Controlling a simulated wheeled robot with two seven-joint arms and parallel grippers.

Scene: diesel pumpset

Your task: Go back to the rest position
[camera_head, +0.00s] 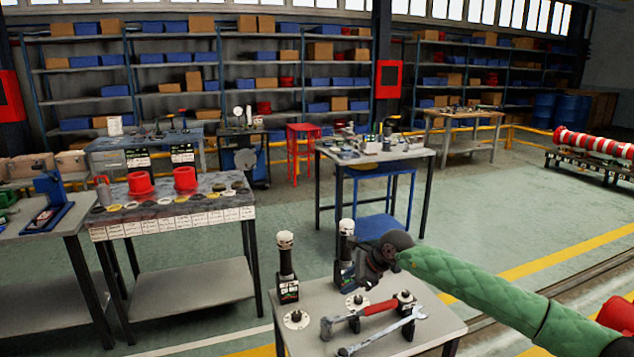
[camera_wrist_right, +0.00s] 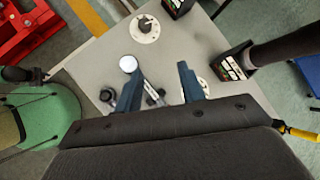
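My right gripper (camera_head: 375,262) is at the end of the green-sleeved arm, above the small grey table (camera_head: 440,331). In the right wrist view its two fingers (camera_wrist_right: 160,88) are spread apart with nothing held between them. On the table lie a red-handled tool (camera_head: 366,313) and a silver wrench (camera_head: 380,334), across small black holders. The wrench also shows beyond the fingers in the right wrist view (camera_wrist_right: 152,88). My left gripper is not in view.
Two dark upright devices with white tops (camera_head: 287,268) (camera_head: 346,228) stand on the table, the second close behind my right gripper. White discs (camera_head: 296,319) lie nearby. A workbench with red parts (camera_head: 140,183) stands at left. Open green floor (camera_head: 480,226) lies behind the arm.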

